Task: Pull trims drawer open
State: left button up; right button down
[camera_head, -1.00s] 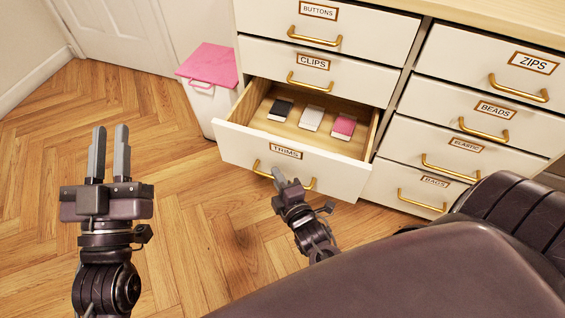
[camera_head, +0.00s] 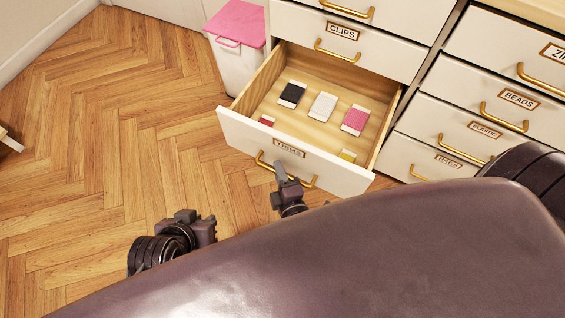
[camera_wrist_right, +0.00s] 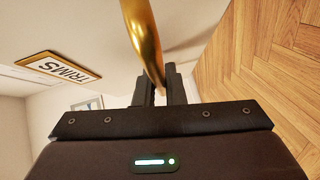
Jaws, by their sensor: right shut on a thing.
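The trims drawer (camera_head: 335,171) is pulled well out of the white cabinet, with its label and gold handle (camera_head: 309,182) on the front. My right gripper (camera_head: 281,171) is at the handle's middle. In the right wrist view its fingers (camera_wrist_right: 160,92) are closed around the gold handle (camera_wrist_right: 143,36), next to the tilted TRIMS label (camera_wrist_right: 60,68). Inside the drawer lie a black-and-white card (camera_head: 292,94), a white one (camera_head: 323,106) and a pink one (camera_head: 355,120), plus partly hidden red and yellow items near the front. My left gripper (camera_head: 188,230) is low at left; its fingers cannot be made out.
The closed clips drawer (camera_head: 385,57) is above the trims drawer; closed beads (camera_head: 460,104), elastic and bags drawers are at right. A white bin with a pink lid (camera_head: 237,22) stands left of the cabinet.

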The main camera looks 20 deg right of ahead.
pick_arm(q)
jog(key=shift+a, duration=0.1)
pick_arm(e)
jog(key=shift+s+a, duration=0.15)
jog(key=shift+s, duration=0.05)
jog(key=c, duration=1.8)
grip_release()
pick_arm(q)
jog(key=shift+r, duration=0.1)
pick_arm(e)
jog(key=shift+s, duration=0.1)
